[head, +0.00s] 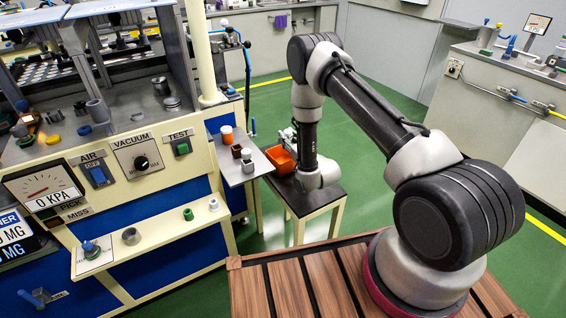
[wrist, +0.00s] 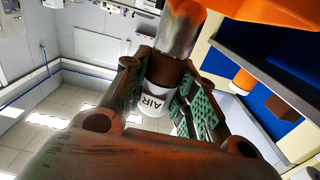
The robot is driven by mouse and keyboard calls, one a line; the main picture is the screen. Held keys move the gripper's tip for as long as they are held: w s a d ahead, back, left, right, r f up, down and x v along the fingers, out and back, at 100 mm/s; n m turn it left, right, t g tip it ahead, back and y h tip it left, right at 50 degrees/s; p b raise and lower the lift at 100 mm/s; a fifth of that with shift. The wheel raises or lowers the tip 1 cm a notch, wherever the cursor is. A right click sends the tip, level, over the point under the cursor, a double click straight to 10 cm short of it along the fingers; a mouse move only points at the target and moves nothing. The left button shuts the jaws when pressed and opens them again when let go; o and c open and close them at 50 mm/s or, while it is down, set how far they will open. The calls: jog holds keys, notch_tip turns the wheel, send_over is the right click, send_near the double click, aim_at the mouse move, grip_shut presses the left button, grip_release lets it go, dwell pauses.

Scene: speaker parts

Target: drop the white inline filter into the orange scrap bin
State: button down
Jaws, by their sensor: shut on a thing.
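The orange scrap bin (head: 283,160) stands on a small dark-topped table in the head view, close beside my forearm's end. An orange surface, likely the bin, fills the top right of the wrist view (wrist: 262,10), close to the filter's metallic end. In the head view my gripper is largely hidden behind my wrist, and the filter cannot be made out.
The small table's dark top (head: 318,202) is bare in front. The test bench (head: 140,240) with gauges stands at left. Green floor is open behind.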

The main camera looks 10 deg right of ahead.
jog(key=c, duration=1.1)
grip_release()
jog(key=shift+o, duration=0.2)
jog(key=v, duration=0.7)
jog(key=shift+s, duration=0.25)
jog(key=shift+w+r, duration=0.1)
jog(key=shift+r, duration=0.05)
